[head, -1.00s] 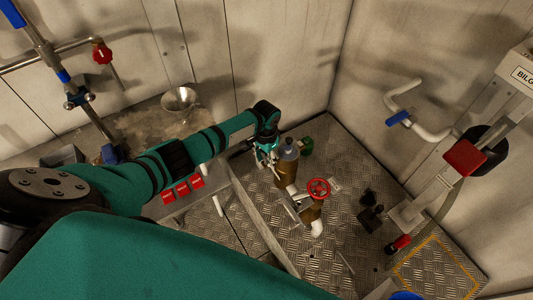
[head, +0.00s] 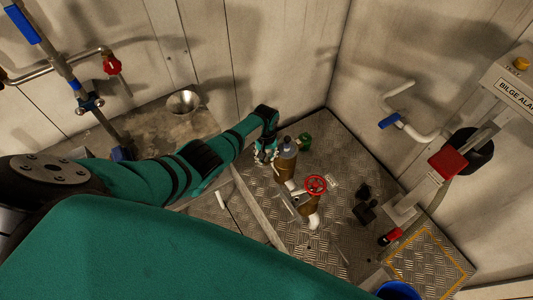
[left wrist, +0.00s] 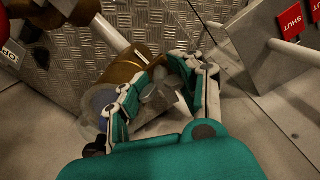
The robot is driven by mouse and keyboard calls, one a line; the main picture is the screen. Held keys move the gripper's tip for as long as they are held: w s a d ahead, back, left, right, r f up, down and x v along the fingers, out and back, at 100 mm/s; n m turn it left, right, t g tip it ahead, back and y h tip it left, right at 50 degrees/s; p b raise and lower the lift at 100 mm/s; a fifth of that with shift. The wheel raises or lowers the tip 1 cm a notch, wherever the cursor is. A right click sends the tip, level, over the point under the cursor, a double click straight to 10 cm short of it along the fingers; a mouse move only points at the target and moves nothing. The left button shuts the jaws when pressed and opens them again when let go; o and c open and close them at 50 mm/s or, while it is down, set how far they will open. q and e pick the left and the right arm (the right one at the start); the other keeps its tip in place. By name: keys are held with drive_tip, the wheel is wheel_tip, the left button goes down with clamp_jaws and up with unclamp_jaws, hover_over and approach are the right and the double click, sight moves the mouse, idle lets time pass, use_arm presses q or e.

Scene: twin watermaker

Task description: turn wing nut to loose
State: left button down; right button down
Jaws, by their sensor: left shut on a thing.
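The wing nut (left wrist: 158,95) is a grey metal piece on the side of a brown cylinder (left wrist: 128,66) in the left wrist view. My left gripper (left wrist: 160,66) has its fingers on both sides of it and is shut on it. The fingers hide part of the nut, and its exact angle is hard to tell. In the head view, my left gripper (head: 267,157) is at the left side of the upright brown cylinder (head: 282,170) with its grey top (head: 288,148). The nut is too small and covered to make out there. My right gripper is not in view.
A red handwheel (head: 316,184) on a pipe stands just right of the cylinder. A green object (head: 304,142) is behind it. Red SHUT tags (left wrist: 292,21) sit near a grey plate at the wrist view's right. The plated floor (head: 335,240) has free room in front.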

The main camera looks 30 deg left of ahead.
use_arm(q)
drive_tip(key=n, duration=0.2)
drive_tip(key=shift+w+a+r+n+p, duration=0.15)
drive_tip(key=shift+a+r+n+p, duration=0.05)
drive_tip(key=shift+a+n+p, duration=0.15)
drive_tip(key=shift+n, duration=0.25)
drive_tip(key=shift+f, duration=0.15)
drive_tip(key=c, duration=1.2)
unclamp_jaws()
drive_tip(key=shift+s, duration=0.2)
drive_tip(key=o, duration=0.3)
drive_tip(key=shift+s, duration=0.15)
drive_tip(key=shift+d, duration=0.2)
